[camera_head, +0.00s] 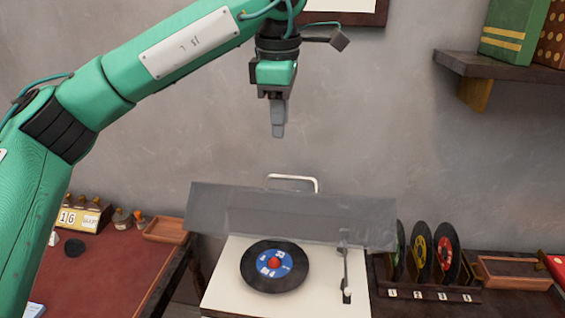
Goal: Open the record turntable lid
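The record turntable (225,290) stands at the bottom middle, a cream box with a black record (258,283) with a blue and red label on it. A tonearm (346,280) is at its right. The grey see-through lid (290,213) is raised and tilted up at the back, with a pale handle (292,178) on its upper edge. My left gripper (278,130) hangs above the handle, clear of it, pointing down. Its fingers are seen edge-on and overlap, so their opening is unclear. My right gripper is not in view.
A rack of upright records (445,252) and a wooden tray (510,273) are right of the turntable. A red-topped desk (105,272) with a calendar block (78,218) is at left. A wall shelf (500,68) holds boxes at upper right.

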